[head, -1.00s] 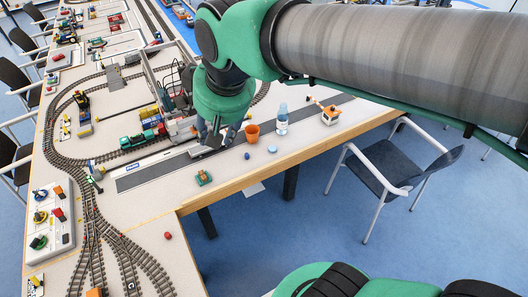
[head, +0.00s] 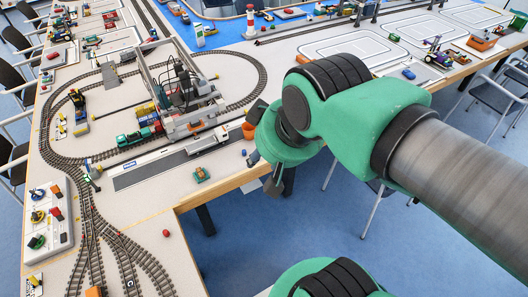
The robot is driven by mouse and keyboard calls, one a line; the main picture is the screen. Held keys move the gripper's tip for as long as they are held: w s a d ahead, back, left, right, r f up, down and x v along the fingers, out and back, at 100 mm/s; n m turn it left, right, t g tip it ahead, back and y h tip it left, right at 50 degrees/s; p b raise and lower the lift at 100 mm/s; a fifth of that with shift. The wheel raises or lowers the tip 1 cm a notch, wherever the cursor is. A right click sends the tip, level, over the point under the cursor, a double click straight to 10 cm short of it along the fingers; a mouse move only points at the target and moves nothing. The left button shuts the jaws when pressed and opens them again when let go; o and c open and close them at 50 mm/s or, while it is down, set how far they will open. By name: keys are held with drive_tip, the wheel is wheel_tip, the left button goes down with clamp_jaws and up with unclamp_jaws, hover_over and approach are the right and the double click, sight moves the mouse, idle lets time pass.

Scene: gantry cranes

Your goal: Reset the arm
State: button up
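My green and black arm reaches in from the right edge of the head view. My gripper (head: 264,173) hangs at its end, past the front edge of the table, with its two fingertips apart. Nothing shows between them. The gripper's upper part is partly hidden by the arm's green wrist housing. A white truck (head: 207,141) stands on the dark road strip to the left of the gripper. An orange cup (head: 249,130) stands just behind the gripper, partly covered by it.
A grey gantry crane (head: 180,95) stands behind the truck, inside a loop of rail track (head: 60,150). A small green and orange block (head: 201,174) lies near the table edge. A control panel (head: 48,215) is at the left. Chairs stand around the table.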

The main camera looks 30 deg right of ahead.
wheel_tip(320, 180, down, 6)
drive_tip(key=b, duration=0.6)
drive_tip(key=shift+f, duration=0.15)
drive_tip(key=shift+f, duration=0.1)
idle(1.2)
